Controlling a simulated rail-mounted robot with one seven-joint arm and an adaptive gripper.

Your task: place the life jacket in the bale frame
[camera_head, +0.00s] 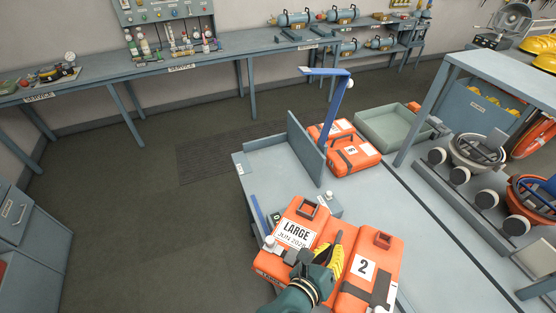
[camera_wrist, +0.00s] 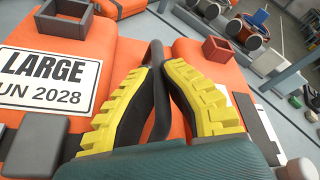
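An orange life jacket (camera_head: 368,268) with two bulky lobes lies in the near part of the grey table. One lobe has a white label (camera_wrist: 48,78) reading LARGE JUN 2028; the other has a 2. My gripper (camera_head: 337,257) is over the middle of the jacket. In the wrist view its yellow fingers (camera_wrist: 165,66) close in on a black strap-like piece between the lobes. A grey upright plate (camera_head: 305,148) and a blue post with an arm (camera_head: 338,100) stand behind the jacket; I cannot tell for certain which parts make up the bale frame.
A second orange jacket (camera_head: 350,153) lies behind the upright plate. A grey-green tray (camera_head: 392,128) is beside it. The table's left part by the plate is bare.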

